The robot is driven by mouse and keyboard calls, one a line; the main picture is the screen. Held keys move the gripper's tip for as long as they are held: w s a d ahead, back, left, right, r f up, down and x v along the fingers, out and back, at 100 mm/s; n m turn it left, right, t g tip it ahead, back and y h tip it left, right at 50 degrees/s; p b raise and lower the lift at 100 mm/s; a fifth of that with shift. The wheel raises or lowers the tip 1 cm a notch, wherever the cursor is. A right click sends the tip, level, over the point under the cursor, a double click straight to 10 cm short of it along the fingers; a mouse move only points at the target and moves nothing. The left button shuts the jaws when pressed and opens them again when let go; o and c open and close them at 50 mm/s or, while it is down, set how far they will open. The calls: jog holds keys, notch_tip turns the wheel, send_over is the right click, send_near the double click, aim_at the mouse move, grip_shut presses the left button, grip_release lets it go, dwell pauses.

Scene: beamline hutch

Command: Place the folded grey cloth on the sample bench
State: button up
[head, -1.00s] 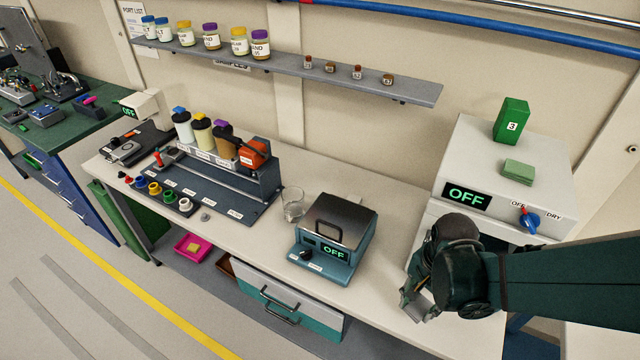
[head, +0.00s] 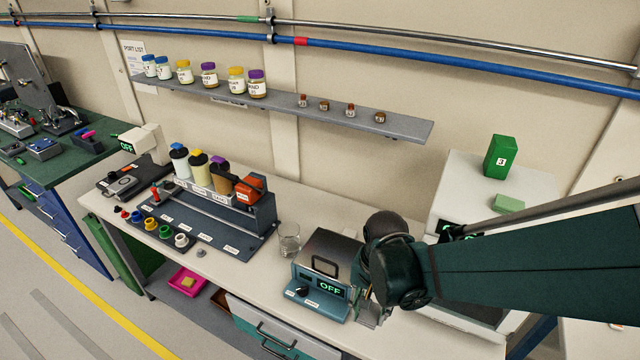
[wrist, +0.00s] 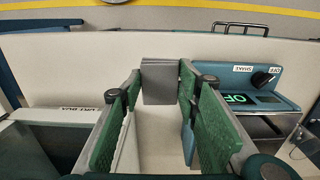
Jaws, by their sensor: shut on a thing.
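The folded grey cloth (wrist: 160,82) is between my fingertips in the wrist view, with its flat grey face showing. My gripper (wrist: 160,88) is shut on it, one green-padded finger on each side. In the head view my gripper (head: 372,310) hangs over the right part of the pale sample bench (head: 250,268), just right of the teal device. Only a small grey part at the fingertips shows there, and the arm hides the rest. I cannot tell whether the cloth touches the bench.
The teal device (head: 318,285) reading OFF stands close left of my gripper. A glass beaker (head: 289,240) and a bottle rack (head: 230,205) stand farther left. A white dry box (head: 462,185) is at right, carrying a green box (head: 501,157). A shelf (head: 350,125) of jars runs above.

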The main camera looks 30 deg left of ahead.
jog(key=shift+f, duration=0.1)
dwell(0.3)
send_over(365, 336)
jog(key=shift+f+b, duration=0.3)
jog(key=shift+f, duration=2.55)
jog(key=shift+f, duration=2.1)
jog(key=shift+f+b, duration=0.15)
jog(key=shift+b, duration=0.25)
jog(key=o, duration=0.7)
jog(key=shift+r, duration=0.2)
